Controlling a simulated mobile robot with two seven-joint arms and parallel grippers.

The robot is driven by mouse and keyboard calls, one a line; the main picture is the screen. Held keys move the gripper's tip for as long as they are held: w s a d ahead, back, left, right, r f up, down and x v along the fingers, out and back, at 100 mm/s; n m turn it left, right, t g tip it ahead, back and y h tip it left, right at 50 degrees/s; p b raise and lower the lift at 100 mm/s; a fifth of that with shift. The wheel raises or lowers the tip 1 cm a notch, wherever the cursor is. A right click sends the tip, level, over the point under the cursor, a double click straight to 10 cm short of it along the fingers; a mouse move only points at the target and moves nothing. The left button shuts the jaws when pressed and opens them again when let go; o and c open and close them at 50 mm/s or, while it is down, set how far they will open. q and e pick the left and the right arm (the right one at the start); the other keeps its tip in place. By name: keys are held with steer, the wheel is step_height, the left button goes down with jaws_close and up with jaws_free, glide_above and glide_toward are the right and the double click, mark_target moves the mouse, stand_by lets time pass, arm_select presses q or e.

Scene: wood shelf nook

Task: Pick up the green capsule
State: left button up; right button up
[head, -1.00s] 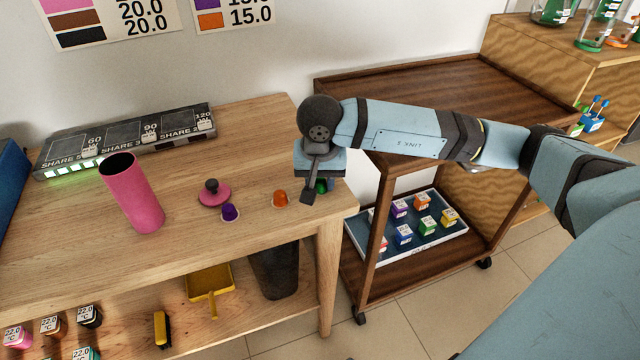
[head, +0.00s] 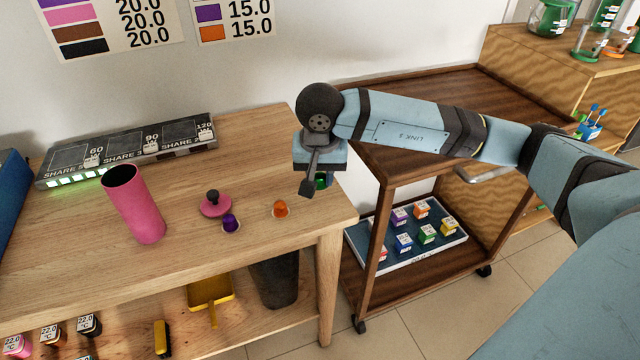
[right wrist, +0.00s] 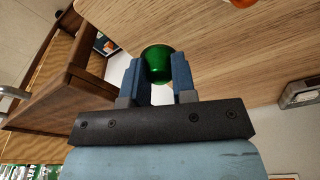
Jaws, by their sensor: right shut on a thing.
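The green capsule (right wrist: 158,62) sits between the two blue fingers of my right gripper (right wrist: 155,80) in the right wrist view. The fingers are shut on it. In the head view, my right gripper (head: 318,185) is over the right end of the wooden table, and a small part of the green capsule (head: 321,181) shows beside a dark finger. Whether the capsule still touches the table is hard to tell. My left gripper is not in view.
An orange capsule (head: 281,209), a purple capsule (head: 231,223), a pink lid (head: 215,204) and a pink cylinder (head: 134,204) are on the table (head: 180,255) to the left. A dark wooden cart (head: 400,185) stands right of the table.

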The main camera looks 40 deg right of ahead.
mark_target(319, 174)
step_height(319, 174, up, 6)
steer(key=shift+f+p, duration=0.1)
steer(key=shift+p, duration=0.4)
step_height(319, 174, up, 9)
steer(key=shift+f+p, duration=0.1)
steer(key=shift+p, duration=0.7)
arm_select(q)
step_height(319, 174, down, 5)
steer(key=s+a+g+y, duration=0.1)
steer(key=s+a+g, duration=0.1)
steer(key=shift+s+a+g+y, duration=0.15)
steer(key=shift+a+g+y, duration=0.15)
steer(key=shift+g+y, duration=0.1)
arm_select(e)
steer(key=shift+r, duration=0.6)
